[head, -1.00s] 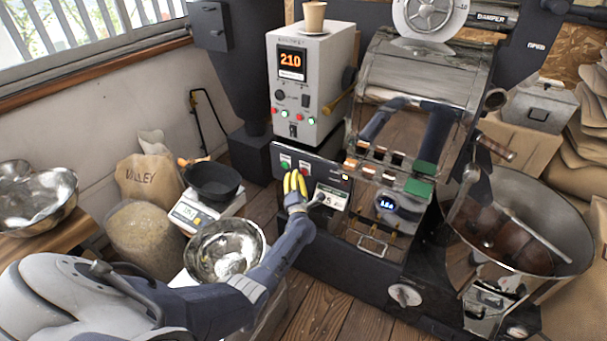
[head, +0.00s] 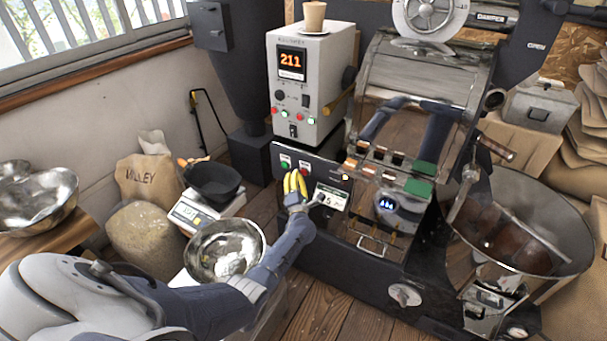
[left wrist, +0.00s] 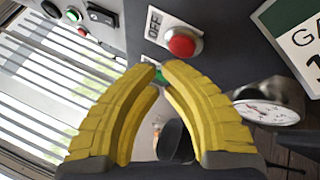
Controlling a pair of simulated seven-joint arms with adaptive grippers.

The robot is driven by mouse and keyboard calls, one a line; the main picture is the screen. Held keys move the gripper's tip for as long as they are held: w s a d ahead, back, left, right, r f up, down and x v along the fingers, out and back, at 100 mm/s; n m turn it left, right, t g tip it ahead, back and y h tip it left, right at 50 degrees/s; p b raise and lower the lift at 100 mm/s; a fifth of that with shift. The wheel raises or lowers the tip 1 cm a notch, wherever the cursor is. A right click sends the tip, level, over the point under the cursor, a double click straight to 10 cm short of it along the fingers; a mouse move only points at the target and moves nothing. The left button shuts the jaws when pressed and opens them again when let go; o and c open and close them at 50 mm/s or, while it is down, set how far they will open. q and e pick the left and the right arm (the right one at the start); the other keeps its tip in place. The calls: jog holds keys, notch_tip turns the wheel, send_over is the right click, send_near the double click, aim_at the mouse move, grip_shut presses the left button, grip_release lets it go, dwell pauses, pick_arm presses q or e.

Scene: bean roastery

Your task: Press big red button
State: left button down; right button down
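The big red button (left wrist: 182,42) is a round dome on the dark panel, beside an OFF label (left wrist: 155,24) in the left wrist view. My left gripper (head: 295,177) is in front of this panel, with its yellow curved fingers pointing at it. In the left wrist view the fingertips (left wrist: 162,66) are close together and hold nothing. They appear just below and left of the red button in the picture; I cannot tell the exact gap in depth. A green part shows behind the fingertips. My right gripper is not in view.
A grey control box (head: 318,85) with small buttons stands behind the panel. A price-like card (head: 330,198) is right of my gripper.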

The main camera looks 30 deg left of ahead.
pick_arm(q)
jog(key=shift+w, duration=0.25)
dwell(0.3)
jog(key=shift+w, duration=0.2)
jog(key=shift+w, duration=0.45)
dwell(0.9)
jog(key=shift+s, duration=0.85)
jog(key=shift+s, duration=0.15)
jog(key=shift+s, duration=2.4)
